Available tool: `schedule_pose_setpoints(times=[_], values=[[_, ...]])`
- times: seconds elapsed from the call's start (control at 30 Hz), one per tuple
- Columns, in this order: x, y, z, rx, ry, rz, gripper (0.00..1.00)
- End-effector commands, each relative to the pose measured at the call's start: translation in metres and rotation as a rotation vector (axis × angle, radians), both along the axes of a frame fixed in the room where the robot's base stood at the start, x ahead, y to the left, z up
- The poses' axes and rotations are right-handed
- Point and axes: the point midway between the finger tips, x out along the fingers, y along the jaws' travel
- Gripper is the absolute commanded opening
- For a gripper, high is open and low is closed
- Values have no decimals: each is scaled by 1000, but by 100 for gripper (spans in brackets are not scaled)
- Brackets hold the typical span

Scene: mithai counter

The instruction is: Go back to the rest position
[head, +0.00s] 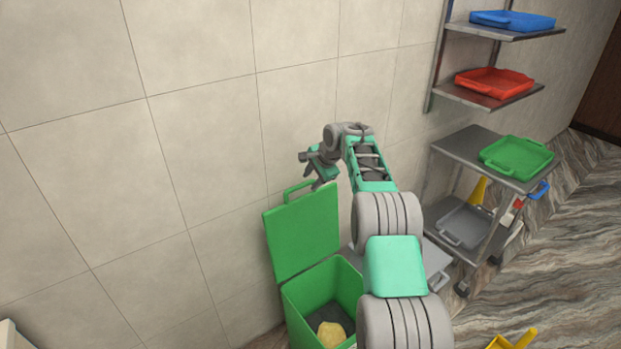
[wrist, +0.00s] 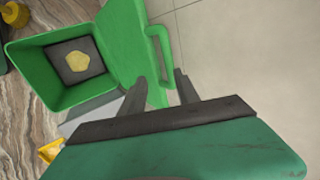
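My gripper (head: 318,184) is at the end of my raised arm, close to the upper edge of the green bin's open lid (head: 303,235). In the wrist view its two fingers (wrist: 159,84) stand apart with nothing held between them. The lid's handle (wrist: 160,55) shows just beyond the fingertips; I cannot tell whether they touch it. The green bin (head: 352,280) stands open below, its lid upright by the wall. Inside lie a dark flat piece and a pale yellow lump (wrist: 79,62). My arm hides part of the bin's right side.
A metal cart (head: 465,143) at right bears a green tray (head: 517,157), with a grey tray (head: 463,226) on its lower shelf. Wall shelves above hold a red tray (head: 494,82) and a blue tray (head: 512,20). A yellow object (head: 513,341) is on the floor. The tiled wall is close behind.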

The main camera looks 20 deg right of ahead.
Motion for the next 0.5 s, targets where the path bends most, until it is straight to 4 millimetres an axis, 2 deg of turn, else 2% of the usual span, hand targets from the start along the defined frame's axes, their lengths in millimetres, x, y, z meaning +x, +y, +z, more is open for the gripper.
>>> schedule_pose_setpoints(times=[0.13,0.23,0.27,0.3,0.37,0.4,0.47,0.5], values=[[0,0,0,-62,-22,110,38],[-1,-4,-1,-192,-58,322,38],[-4,-7,-9,-239,-55,394,38],[-21,-10,-41,-279,-8,497,38],[-50,-12,-83,-299,67,604,38],[-71,-11,-108,-301,114,662,38],[-106,-10,-139,-296,185,746,38],[-134,-9,-154,-291,233,806,38]])
